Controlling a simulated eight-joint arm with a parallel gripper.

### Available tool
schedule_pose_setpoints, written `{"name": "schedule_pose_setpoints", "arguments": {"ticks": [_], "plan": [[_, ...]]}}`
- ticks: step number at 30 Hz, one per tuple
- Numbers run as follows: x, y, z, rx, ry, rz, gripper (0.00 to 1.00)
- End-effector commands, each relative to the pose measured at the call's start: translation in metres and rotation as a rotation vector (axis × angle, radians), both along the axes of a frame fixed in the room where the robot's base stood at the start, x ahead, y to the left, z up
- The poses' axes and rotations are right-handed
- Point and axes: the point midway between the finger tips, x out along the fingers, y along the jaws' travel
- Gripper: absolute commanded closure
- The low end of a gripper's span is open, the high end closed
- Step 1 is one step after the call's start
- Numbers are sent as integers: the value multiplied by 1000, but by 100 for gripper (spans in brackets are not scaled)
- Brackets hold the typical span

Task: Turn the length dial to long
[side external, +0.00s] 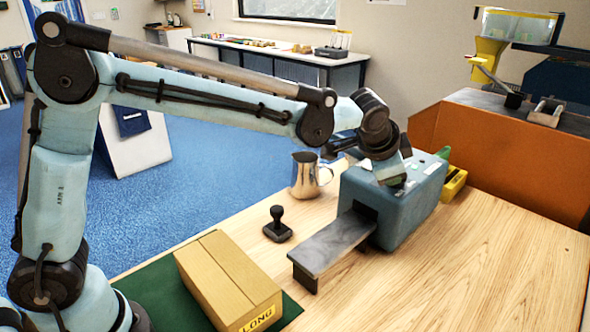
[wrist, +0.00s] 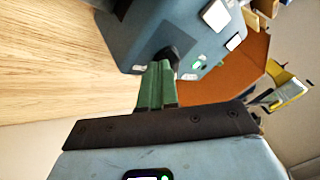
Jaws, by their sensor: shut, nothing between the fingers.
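The blue-grey machine (side external: 405,205) stands on the wooden table, with a flat metal chute (side external: 335,245) out of its front. In the wrist view the machine (wrist: 150,25) fills the top middle. A dark knob (wrist: 170,54), which looks like the length dial, sits on it just beyond my fingertips. My gripper (wrist: 160,66) has its green fingers shut together with nothing between them. The tips are at or very near the knob; I cannot tell if they touch. The dial's setting is not readable. In the side view my wrist is over the machine, and the fingertips and knob are hidden.
A brown carton (side external: 228,275) marked LONG lies on a green mat (side external: 165,300). A black stamp (side external: 277,225) and a metal jug (side external: 306,177) stand left of the machine. A yellow bin (side external: 455,184) is behind it. An orange-sided bench (side external: 480,155) stands at right. The front right table is clear.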

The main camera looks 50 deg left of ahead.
Motion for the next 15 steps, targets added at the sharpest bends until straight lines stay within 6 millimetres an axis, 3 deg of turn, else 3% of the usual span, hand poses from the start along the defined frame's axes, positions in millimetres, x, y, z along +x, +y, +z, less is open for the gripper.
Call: {"name": "schedule_pose_setpoints", "arguments": {"ticks": [15], "plan": [[0,4,0,0,0,-99,100]]}}
